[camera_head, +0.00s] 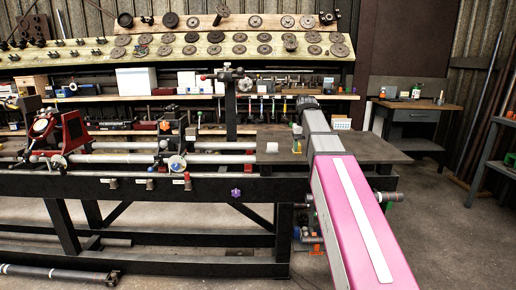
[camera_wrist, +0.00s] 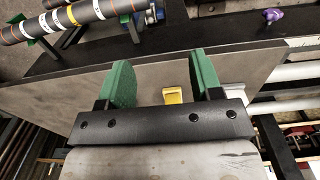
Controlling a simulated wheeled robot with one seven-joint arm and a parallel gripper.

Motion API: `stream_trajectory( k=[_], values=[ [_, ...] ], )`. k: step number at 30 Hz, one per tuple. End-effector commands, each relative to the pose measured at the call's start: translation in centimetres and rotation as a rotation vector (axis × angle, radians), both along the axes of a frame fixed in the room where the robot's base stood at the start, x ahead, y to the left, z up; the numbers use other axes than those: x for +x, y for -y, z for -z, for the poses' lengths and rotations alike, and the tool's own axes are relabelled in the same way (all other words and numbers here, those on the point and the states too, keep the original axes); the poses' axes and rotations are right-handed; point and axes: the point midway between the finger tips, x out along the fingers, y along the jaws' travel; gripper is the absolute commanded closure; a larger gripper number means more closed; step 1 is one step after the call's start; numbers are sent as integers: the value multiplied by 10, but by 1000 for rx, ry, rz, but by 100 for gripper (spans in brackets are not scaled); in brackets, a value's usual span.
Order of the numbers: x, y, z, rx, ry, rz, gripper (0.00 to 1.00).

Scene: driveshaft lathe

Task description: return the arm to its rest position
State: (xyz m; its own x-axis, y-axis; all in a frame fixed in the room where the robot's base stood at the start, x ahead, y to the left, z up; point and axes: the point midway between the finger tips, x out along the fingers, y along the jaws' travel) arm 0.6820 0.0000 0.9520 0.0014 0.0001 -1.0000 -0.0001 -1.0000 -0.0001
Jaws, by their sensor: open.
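My arm (camera_head: 355,215), with a pink link and grey upper sections, reaches from the lower right over the grey plate at the right end of the lathe bench. The grey plate (camera_wrist: 60,100) spreads below the fingers. A small yellow item (camera_wrist: 172,96) shows in the gap near the gripper's base; I cannot tell whether it touches anything.
The lathe bench (camera_head: 130,187) carries long rails and a red-framed fixture (camera_head: 65,135) on the left. Shelves of discs (camera_head: 240,48) stand behind. A banded shaft (camera_wrist: 75,18) lies beyond the plate. Floor at right is clear.

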Motion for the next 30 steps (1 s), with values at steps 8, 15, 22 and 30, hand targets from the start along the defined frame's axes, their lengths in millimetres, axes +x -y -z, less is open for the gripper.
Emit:
stream_trajectory(
  k=[8,15,22,30],
  values=[
    [-22,0,79,0,-4,0,41],
    [-55,0,169,0,-4,0,41],
    [-96,0,246,0,-3,0,41],
    [-153,0,323,0,-1,0,41]
  ],
)
